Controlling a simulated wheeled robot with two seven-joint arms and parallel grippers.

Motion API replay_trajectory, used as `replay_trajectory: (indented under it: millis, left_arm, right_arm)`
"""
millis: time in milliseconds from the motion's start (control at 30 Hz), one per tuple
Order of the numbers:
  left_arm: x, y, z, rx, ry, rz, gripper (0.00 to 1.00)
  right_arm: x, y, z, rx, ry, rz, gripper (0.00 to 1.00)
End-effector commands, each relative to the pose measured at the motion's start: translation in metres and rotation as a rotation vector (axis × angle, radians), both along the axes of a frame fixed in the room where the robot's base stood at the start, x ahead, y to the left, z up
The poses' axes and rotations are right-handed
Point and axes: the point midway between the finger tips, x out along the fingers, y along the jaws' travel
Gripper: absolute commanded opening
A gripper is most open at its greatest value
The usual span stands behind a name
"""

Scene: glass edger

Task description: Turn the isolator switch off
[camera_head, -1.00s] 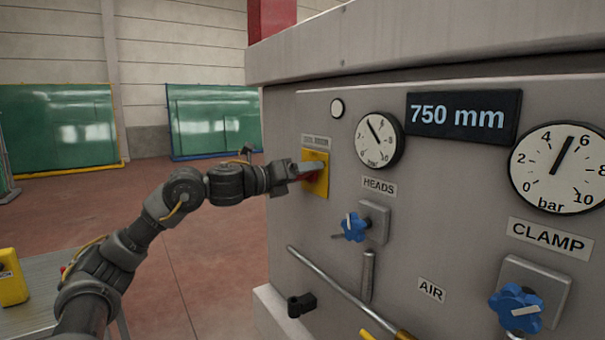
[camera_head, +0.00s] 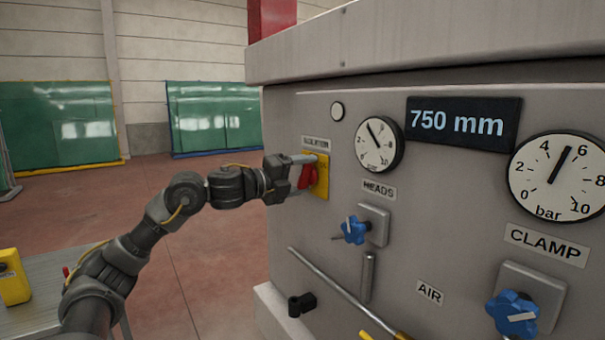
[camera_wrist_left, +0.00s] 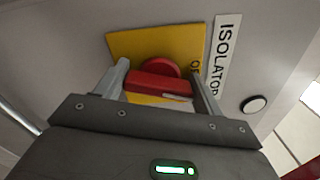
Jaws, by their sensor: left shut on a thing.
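The isolator switch has a red handle (camera_head: 307,176) on a yellow plate (camera_head: 322,172), mounted on the grey machine panel. In the left wrist view the red handle (camera_wrist_left: 158,86) lies between my two fingers, in front of the yellow plate (camera_wrist_left: 150,42). My left gripper (camera_head: 300,174) is shut on the red handle. It also shows in the left wrist view (camera_wrist_left: 162,88). The ISOLATOR label (camera_wrist_left: 226,55) is beside the plate, and an "O" mark shows near the right finger. My right gripper is not in view.
The panel carries a small gauge (camera_head: 379,145), a large gauge (camera_head: 558,175), a HEADS knob (camera_head: 354,230) and a CLAMP knob (camera_head: 514,312). A slanted rod (camera_head: 340,290) runs below. Green glass sheets (camera_head: 215,118) stand far behind.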

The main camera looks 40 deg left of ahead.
Motion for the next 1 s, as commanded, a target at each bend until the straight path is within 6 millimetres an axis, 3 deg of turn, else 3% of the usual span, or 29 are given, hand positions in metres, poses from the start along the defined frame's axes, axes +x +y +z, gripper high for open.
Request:
replay_trajectory:
  millis: [400,1000]
  left_arm:
    - [0.0003,0.0005,-0.0013,-0.255,0.079,0.002,0.46]
    - [0.0003,0.0007,-0.0017,-0.332,0.100,0.002,0.46]
  right_arm:
    - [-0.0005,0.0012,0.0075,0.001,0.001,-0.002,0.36]
    - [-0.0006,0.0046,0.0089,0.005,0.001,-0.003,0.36]
